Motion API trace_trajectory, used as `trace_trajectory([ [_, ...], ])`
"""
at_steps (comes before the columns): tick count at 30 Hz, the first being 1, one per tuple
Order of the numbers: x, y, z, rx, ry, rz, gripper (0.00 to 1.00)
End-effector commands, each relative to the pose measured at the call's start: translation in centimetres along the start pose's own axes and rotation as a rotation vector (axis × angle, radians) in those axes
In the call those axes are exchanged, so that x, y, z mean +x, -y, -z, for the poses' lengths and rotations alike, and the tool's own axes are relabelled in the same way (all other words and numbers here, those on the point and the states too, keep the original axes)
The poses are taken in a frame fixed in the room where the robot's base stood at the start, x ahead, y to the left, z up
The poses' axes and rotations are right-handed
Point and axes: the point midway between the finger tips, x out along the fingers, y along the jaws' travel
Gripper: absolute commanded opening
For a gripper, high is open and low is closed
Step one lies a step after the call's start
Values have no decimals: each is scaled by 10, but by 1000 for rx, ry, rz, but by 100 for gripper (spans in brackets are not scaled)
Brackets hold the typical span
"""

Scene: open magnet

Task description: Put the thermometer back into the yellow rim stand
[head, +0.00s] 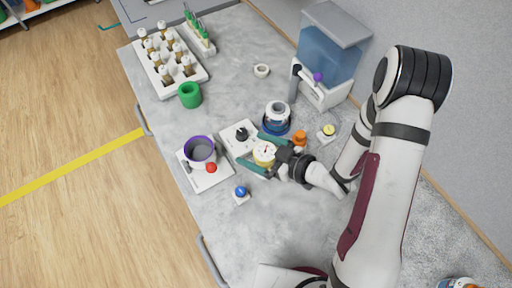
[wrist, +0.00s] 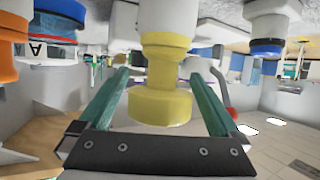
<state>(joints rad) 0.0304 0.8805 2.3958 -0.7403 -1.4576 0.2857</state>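A round dial with a yellow rim and pale face (head: 264,152), which looks like the thermometer, is between the teal fingers of my gripper (head: 262,153). In the wrist view, which looks upside down, a wide yellow head (wrist: 160,107) with a narrower yellow neck sits between the fingers (wrist: 160,100). A gap shows on each side, so my gripper is open around it. The neck meets a pale, yellow-edged part (wrist: 166,42); I cannot tell whether this is a stand. A small white base with a yellow disc (head: 328,131) stands to the right.
A white jar with a blue base (head: 277,118) and an orange object (head: 300,138) are close by. A black-knobbed white box (head: 240,138) and a purple-rimmed pot (head: 200,151) lie left. A blue knob (head: 240,192) is in front. The counter's front is mostly clear.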

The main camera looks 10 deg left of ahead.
Motion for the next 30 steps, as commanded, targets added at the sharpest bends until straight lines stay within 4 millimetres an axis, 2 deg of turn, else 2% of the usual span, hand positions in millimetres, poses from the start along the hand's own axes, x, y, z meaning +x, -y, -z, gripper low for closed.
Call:
trace_trajectory([
  [8,-1,0,2,-1,0,0,98],
  [10,-8,-1,2,1,0,-2,98],
  [21,-96,-1,2,0,0,-7,98],
  [25,-115,-1,2,-1,-1,-3,98],
  [30,-122,-1,2,0,7,-5,98],
])
